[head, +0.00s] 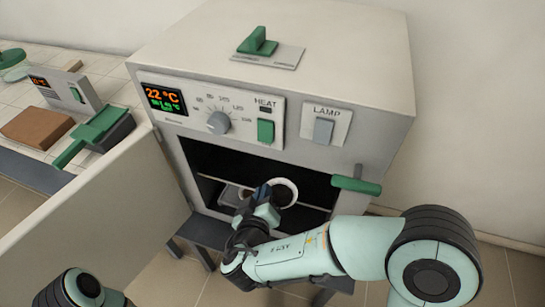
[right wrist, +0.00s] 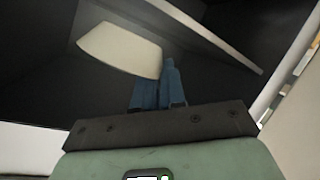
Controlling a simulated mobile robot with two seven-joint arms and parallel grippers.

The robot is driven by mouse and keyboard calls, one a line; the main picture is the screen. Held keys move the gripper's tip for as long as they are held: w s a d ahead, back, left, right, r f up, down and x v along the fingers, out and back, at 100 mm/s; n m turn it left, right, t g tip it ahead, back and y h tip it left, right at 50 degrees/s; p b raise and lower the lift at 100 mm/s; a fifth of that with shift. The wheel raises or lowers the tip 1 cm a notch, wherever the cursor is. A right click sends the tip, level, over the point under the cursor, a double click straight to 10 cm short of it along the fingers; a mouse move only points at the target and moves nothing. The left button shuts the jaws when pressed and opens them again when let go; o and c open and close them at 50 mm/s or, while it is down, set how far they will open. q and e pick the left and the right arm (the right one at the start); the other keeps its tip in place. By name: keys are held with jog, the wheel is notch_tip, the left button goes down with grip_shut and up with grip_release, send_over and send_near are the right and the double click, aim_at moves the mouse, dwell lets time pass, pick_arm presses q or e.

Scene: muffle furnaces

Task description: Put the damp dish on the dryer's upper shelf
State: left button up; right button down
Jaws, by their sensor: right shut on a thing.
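The dryer (head: 290,90) is a large cream box with its door (head: 110,215) swung open to the left. My right gripper (head: 264,192) is at the chamber opening, its blue fingers shut on a white dish (head: 293,187). In the right wrist view the blue fingers (right wrist: 160,85) meet the side of the white dish (right wrist: 118,50), and dark chamber walls surround it. A pale shelf-like edge (right wrist: 215,38) runs beside the dish there. The dish's contents and its contact with a shelf cannot be made out. My left gripper is not visible, only part of that arm at lower left.
A green handle (head: 357,186) sticks out at the opening's right side. The panel has a display (head: 163,98), a knob (head: 219,122) and green and grey switches. A side bench (head: 45,170) at left holds a brown block (head: 37,128) and a green-handled item (head: 95,130).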

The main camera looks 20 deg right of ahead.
jog(key=p, duration=0.2)
send_over(271, 170)
jog(key=shift+s+a, duration=0.15)
jog(key=shift+s, duration=0.1)
jog(key=f, duration=0.3)
jog(key=shift+w+f, duration=0.3)
jog(key=shift+f+b, duration=0.1)
jog(key=shift+b, duration=0.2)
jog(key=c, duration=1.5)
grip_release()
